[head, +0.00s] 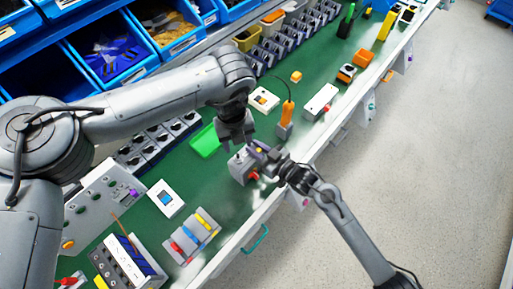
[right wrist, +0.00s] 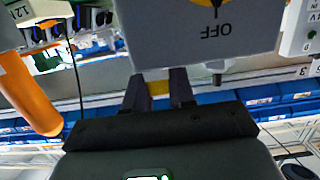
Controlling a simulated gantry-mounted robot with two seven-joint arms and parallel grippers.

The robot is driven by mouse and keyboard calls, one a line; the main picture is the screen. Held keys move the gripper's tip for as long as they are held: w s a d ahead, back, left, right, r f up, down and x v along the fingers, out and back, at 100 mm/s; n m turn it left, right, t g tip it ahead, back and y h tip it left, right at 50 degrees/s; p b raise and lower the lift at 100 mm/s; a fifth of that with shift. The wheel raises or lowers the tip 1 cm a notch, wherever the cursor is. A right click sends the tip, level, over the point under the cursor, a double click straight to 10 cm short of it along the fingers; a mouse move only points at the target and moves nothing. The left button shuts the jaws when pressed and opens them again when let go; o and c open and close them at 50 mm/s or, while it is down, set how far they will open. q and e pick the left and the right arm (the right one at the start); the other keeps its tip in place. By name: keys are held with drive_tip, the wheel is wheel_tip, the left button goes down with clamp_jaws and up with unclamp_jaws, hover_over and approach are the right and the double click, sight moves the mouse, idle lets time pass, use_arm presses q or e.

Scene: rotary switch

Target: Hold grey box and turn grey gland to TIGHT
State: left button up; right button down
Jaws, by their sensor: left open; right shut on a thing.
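The grey box (head: 240,168) stands near the front edge of the green bench, with a red part at its right side. In the right wrist view the grey box (right wrist: 200,40) fills the top, with a yellow-marked dial and the word OFF upside down. A small grey stub (right wrist: 215,68), perhaps the gland, sticks out below it. My right gripper (head: 268,160) is shut on the box's edge; its fingers (right wrist: 160,85) meet the box, with something yellow between them. My left gripper (head: 237,138) is open, pointing down just above the box. No TIGHT mark is readable.
A green tray (head: 205,141) lies left of the box. An orange-handled tool (head: 286,115) stands behind it to the right, near a white box (head: 321,101). Red, blue and yellow levers (head: 190,237) stand in front. Blue bins (head: 105,50) line the back.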

sight(238, 157)
use_arm(q)
drive_tip(key=n, duration=0.4)
drive_tip(key=shift+f, duration=0.1)
drive_tip(key=shift+f+n, duration=0.1)
drive_tip(key=shift+n, duration=0.8)
drive_tip(key=shift+a+f, duration=0.1)
drive_tip(key=shift+a, duration=0.05)
drive_tip(key=shift+w+a+f, duration=0.1)
drive_tip(key=shift+w, duration=0.05)
drive_tip(key=shift+f, duration=4.15)
clamp_jaws()
